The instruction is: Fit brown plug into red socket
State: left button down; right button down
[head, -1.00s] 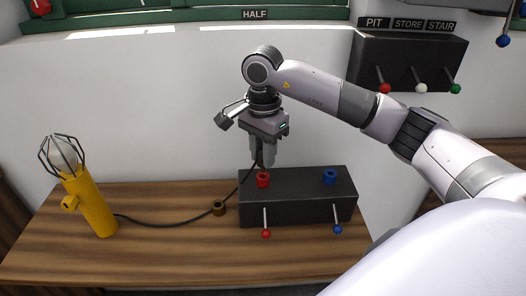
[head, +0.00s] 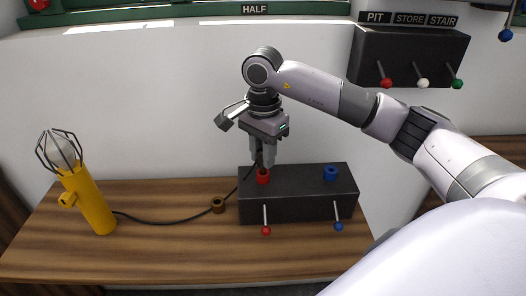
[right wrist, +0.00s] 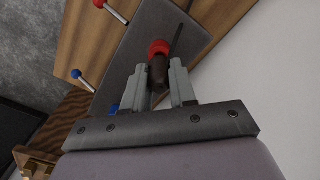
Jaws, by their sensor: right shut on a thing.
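My right gripper (head: 262,163) points down just above the red socket (head: 263,178), which stands on the left of the dark box's top. In the right wrist view its fingers (right wrist: 161,88) are shut on the brown plug (right wrist: 158,72). The plug's far end meets the red socket's ring (right wrist: 158,48) in that view; I cannot tell whether it has entered. In the head view the fingers mostly hide the plug. A black cord runs from the yellow lamp (head: 90,201) up to the plug. My left gripper is not in view.
The dark box (head: 300,206) also carries a blue socket (head: 330,173), a red lever (head: 265,229) and a blue lever (head: 338,225). A brown ring (head: 217,205) lies by the cord on the wooden table (head: 160,255). A labelled switch panel (head: 408,52) hangs at right.

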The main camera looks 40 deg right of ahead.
jog(key=shift+f+b, duration=0.7)
jog(key=shift+f, duration=0.35)
jog(key=c, duration=0.8)
grip_release()
jog(key=shift+r, duration=3.65)
